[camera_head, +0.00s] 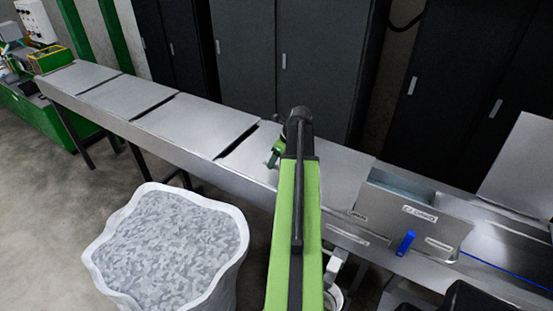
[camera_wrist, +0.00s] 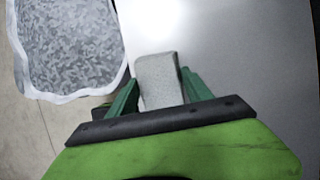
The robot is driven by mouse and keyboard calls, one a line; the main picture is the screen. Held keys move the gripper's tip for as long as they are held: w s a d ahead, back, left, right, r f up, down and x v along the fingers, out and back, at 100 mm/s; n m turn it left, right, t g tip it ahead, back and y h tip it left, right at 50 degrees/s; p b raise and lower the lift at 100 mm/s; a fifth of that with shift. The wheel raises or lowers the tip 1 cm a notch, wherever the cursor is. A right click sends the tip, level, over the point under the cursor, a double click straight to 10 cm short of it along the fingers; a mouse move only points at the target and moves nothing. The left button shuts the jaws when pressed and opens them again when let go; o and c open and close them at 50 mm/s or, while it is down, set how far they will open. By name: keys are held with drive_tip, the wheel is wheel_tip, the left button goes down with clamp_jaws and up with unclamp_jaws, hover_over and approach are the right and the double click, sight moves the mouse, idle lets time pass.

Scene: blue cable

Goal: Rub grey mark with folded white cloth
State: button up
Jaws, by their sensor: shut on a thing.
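In the wrist view my gripper (camera_wrist: 160,92) has its two green fingers shut on a small pale folded cloth (camera_wrist: 157,72). The cloth sticks out past the fingertips over a grey metal surface. I cannot tell whether it touches that surface. In the head view my gripper (camera_head: 274,157) is over the middle of the long metal bench (camera_head: 345,172), partly hidden by my own arm. The cloth cannot be made out there. I cannot make out a grey mark in either view; the arm, gripper or cloth may cover it.
A white-rimmed bin of grey flakes (camera_head: 170,245) stands on the floor before the bench. A metal box (camera_head: 415,215) with labels and a blue clip (camera_head: 406,242) is at the right, near a blue cable (camera_head: 510,272). Dark cabinets (camera_head: 320,60) stand behind. Bench panels at left are clear.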

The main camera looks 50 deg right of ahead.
drive_tip(key=shift+r, duration=0.1)
wheel_tip(320, 180, up, 3)
drive_tip(key=p, duration=0.3)
drive_tip(key=shift+r, duration=0.15)
